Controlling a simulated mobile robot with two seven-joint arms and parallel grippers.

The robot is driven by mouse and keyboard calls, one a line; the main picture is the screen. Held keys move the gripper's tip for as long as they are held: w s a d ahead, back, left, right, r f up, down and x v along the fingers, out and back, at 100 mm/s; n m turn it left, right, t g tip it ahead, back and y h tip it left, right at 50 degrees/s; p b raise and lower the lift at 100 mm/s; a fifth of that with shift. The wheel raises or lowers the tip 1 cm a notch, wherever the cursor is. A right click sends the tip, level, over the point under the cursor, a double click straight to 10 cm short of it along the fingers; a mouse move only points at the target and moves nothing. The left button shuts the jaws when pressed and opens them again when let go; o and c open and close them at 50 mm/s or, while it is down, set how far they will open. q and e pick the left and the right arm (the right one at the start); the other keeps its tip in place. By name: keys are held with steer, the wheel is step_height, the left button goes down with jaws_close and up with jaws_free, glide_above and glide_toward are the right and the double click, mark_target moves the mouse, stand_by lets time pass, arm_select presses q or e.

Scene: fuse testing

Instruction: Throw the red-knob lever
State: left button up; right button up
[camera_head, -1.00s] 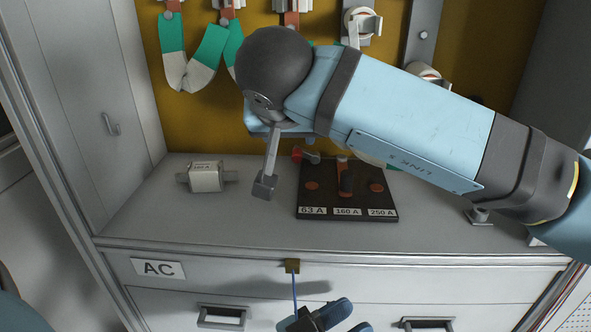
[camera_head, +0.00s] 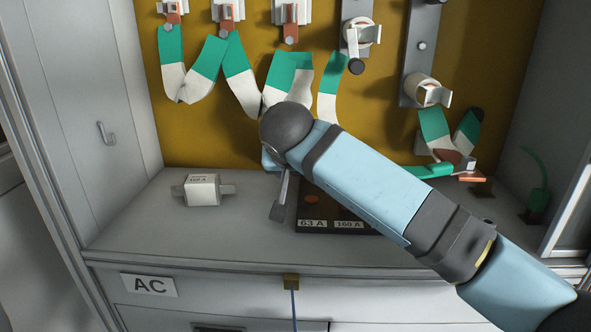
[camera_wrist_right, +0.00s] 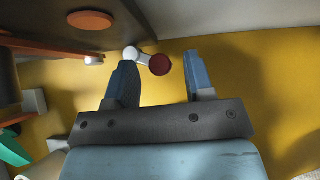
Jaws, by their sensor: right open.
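The lever's red knob (camera_wrist_right: 160,65) shows in the right wrist view, at the end of a short white piece (camera_wrist_right: 138,55). In the head view the knob is hidden behind my right arm. My right gripper (camera_wrist_right: 158,60) is open, with one blue finger on each side of the knob in the picture. I cannot tell whether either finger touches it. The dark board (camera_head: 314,212) with the labels 63 A and 160 A is partly covered by my arm. My left gripper is not in view.
A white fuse (camera_head: 203,190) lies on the grey counter left of the board. Green-and-white strips (camera_head: 230,67) hang on the yellow back wall (camera_head: 215,135). Round white fittings (camera_head: 361,33) are on the wall at right.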

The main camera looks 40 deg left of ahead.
jaws_close()
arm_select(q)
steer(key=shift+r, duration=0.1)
